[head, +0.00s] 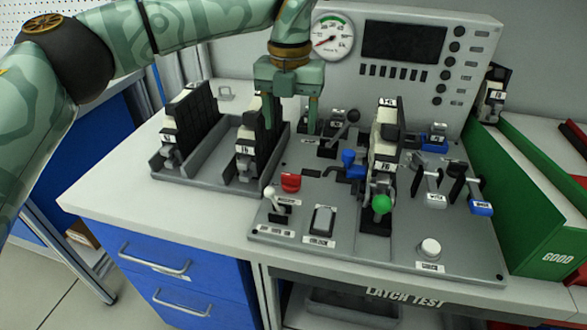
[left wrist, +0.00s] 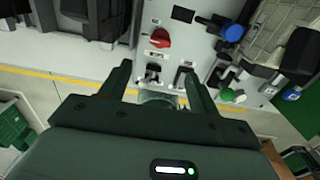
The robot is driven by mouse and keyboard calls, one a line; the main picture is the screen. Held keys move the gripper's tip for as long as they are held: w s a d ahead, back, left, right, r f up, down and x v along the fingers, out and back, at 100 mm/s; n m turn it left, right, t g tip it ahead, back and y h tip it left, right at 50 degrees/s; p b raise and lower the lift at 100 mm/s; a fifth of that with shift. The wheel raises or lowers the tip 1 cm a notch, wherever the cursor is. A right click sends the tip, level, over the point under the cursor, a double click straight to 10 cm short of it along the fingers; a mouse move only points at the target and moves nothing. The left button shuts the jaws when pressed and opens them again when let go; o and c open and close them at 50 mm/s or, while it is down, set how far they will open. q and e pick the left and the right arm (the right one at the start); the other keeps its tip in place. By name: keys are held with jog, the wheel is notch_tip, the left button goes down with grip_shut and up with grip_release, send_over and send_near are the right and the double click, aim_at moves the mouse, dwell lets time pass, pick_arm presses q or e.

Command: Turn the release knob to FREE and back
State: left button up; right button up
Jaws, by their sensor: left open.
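A red knob (head: 290,182) sits near the left edge of the grey test panel (head: 350,258), behind a small white-tipped toggle. It also shows in the left wrist view (left wrist: 160,38), just beyond the fingertips. No FREE marking is readable, so I cannot confirm that this is the release knob. A blue knob (head: 348,158) stands farther right on the panel. My left gripper (head: 290,122) points down above the panel's back left, fingers apart and nothing between them. In the left wrist view its fingers (left wrist: 157,75) frame the toggle and rocker area. My right gripper is out of view.
A rack (head: 222,158) with black and white units stands left of the panel. A clamped unit (head: 385,135) with a green ball lever (head: 381,204) rises mid-panel. A gauge console (head: 400,50) closes the back. A green GOOD bin (head: 530,200) stands at right.

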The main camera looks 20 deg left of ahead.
aim_at(291, 175)
pick_arm(q)
notch_tip(291, 175, down, 12)
jog(key=b, duration=0.4)
jog(key=shift+w+f, duration=0.1)
jog(key=shift+f, duration=0.6)
jog(key=c, duration=0.8)
jog(key=shift+c, duration=0.9)
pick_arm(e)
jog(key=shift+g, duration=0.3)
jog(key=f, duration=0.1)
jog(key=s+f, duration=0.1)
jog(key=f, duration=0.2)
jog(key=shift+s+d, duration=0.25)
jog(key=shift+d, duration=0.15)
